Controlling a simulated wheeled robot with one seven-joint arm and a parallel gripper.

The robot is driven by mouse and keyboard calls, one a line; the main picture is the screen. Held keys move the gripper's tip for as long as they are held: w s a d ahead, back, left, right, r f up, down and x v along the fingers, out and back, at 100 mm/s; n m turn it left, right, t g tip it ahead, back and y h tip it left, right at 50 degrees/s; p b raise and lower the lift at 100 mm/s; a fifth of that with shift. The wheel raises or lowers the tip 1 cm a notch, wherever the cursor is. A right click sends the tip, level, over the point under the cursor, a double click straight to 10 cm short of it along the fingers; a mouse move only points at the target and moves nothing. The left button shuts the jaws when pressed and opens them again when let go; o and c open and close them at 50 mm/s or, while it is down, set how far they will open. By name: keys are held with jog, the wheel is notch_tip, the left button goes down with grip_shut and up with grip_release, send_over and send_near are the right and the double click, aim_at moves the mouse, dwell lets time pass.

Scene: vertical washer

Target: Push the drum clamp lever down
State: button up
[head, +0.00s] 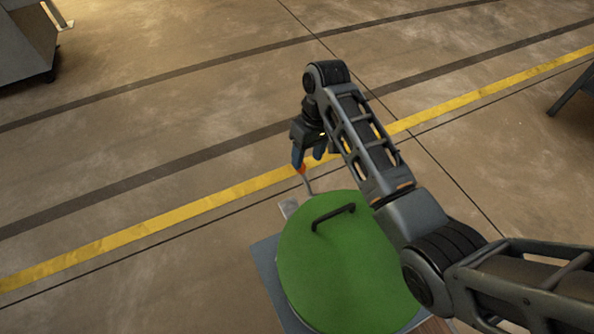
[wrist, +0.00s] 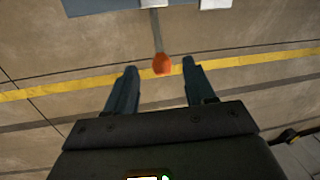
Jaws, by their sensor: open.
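The drum clamp lever is a thin grey rod with an orange-red knob (wrist: 162,64). In the head view the knob (head: 301,169) stands at the far edge of the washer, beyond its green lid (head: 345,275), which is shut flat. The rod leans up and away from the washer's rim. My gripper (wrist: 159,70) is open, with a finger on each side of the knob and visible gaps to both. In the head view my gripper (head: 308,160) points down over the knob, which partly hides behind a finger. I cannot tell whether anything touches.
The lid has a black handle (head: 333,216) near the lever. The washer's grey-blue body (head: 266,262) shows around the lid. A grey cabinet (head: 25,40) on wheels stands far left. A dark leg (head: 572,90) shows at the right edge. The floor beyond the washer is clear.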

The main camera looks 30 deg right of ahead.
aim_at(304, 171)
jog(key=shift+a+f+b, duration=0.2)
jog(key=shift+f+b, duration=0.15)
jog(key=shift+f, duration=0.95)
jog(key=shift+a+f+b, duration=0.2)
jog(key=shift+f+b, duration=0.15)
jog(key=shift+f, duration=0.95)
jog(key=shift+a+f+b, duration=0.2)
jog(key=shift+f+b, duration=0.15)
jog(key=shift+f, duration=0.95)
jog(key=shift+c, duration=0.2)
grip_shut()
